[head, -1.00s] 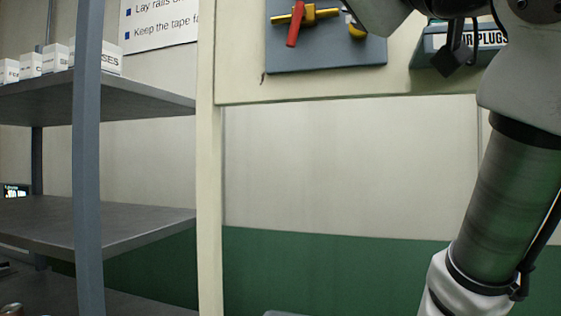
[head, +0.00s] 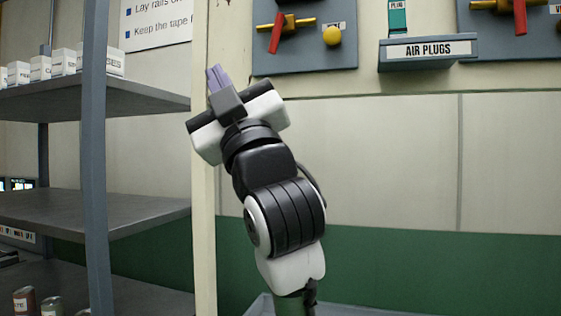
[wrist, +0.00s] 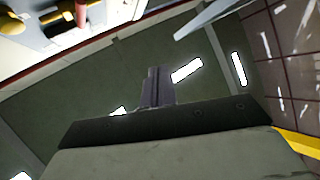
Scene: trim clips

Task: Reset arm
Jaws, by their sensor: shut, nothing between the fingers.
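My gripper (head: 215,77) is shut and empty. In the head view it points up and to the left, in front of the cream post and beside the shelf. Its closed purple-grey fingers also show in the wrist view (wrist: 156,75), with nothing between them. My arm reaches up from the bottom middle of the head view.
A grey shelf rack (head: 97,180) stands at the left with white boxes (head: 62,62) on top. Valve panels (head: 300,50) and an AIR PLUGS holder (head: 428,50) are on the wall, upper right. Space right of my arm is clear.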

